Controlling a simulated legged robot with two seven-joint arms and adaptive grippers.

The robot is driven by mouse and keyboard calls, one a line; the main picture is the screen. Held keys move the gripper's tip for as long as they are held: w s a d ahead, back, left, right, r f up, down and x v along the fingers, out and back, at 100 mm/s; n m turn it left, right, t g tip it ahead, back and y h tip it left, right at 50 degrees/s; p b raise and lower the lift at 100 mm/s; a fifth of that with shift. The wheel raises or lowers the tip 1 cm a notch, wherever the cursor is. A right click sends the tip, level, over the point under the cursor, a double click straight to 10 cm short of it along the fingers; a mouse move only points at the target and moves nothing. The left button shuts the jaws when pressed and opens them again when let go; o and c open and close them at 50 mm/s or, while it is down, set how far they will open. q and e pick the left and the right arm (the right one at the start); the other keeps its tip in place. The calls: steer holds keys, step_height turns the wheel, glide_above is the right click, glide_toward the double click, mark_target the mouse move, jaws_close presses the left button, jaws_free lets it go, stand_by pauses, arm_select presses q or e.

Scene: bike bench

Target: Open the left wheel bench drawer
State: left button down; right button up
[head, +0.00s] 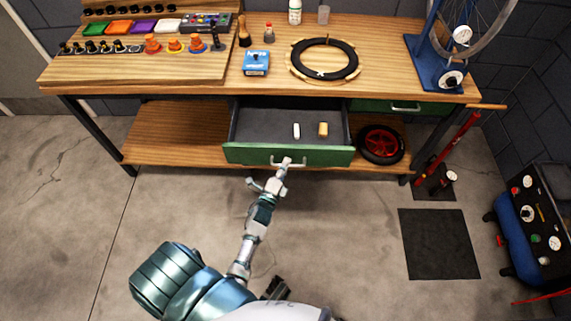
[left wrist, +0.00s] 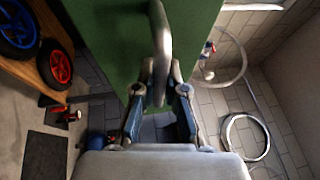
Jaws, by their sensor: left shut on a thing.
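The left wheel bench drawer (head: 235,153) has a green front and stands pulled out from under the bench top, its grey inside showing. A white piece (head: 296,131) and a tan piece (head: 323,129) lie in it. My left gripper (head: 285,164) is at the drawer's metal handle (head: 301,164). In the left wrist view the left gripper (left wrist: 160,100) has its fingers shut on the handle (left wrist: 160,50), with the green front (left wrist: 105,35) behind it. My right gripper is not in view.
The wooden bench top (head: 200,82) carries a parts board, a blue box (head: 256,63) and a black tyre (head: 325,59). A second green drawer (head: 385,106) is shut at the right. A red wheel (head: 381,144) lies on the lower shelf. The floor before the bench is mostly clear.

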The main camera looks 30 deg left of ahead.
arm_select(q)
steer(key=shift+f, duration=0.25)
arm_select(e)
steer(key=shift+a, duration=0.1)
arm_select(q)
steer(key=c, duration=1.2)
jaws_free()
steer(key=shift+w, duration=0.1)
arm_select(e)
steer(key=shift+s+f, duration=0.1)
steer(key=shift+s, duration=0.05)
arm_select(q)
steer(key=v, duration=1.2)
